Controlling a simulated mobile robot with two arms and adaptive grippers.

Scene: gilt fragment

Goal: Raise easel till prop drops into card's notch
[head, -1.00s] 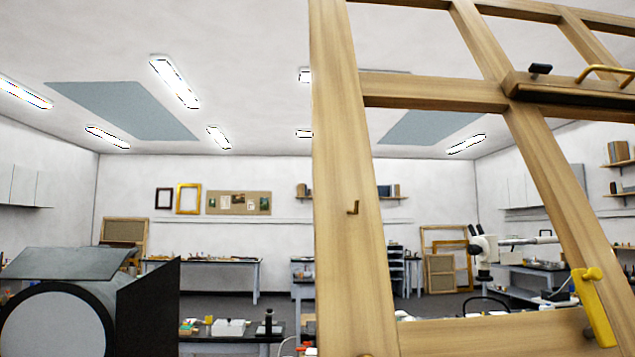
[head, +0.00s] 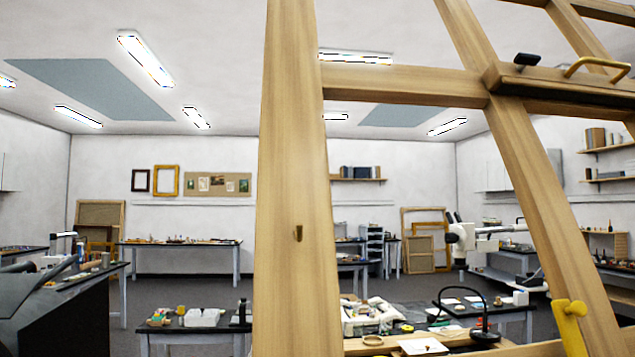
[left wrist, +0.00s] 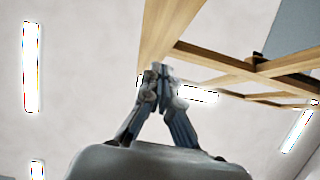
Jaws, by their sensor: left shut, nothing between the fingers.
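The wooden easel (head: 296,180) fills the middle and right of the head view, its wide post upright and another member slanting. No notched card can be made out. In the left wrist view my left gripper (left wrist: 157,72) is shut and empty, with easel bars (left wrist: 205,50) beyond it; I cannot judge the gap. Neither gripper shows in the head view.
A ledge bar with a brass handle (head: 598,65) crosses the easel at upper right. Behind it are a worktable (head: 195,329) with small items, a white microscope (head: 462,236) and a black lamp (head: 484,333). Grey floor is open at the left middle.

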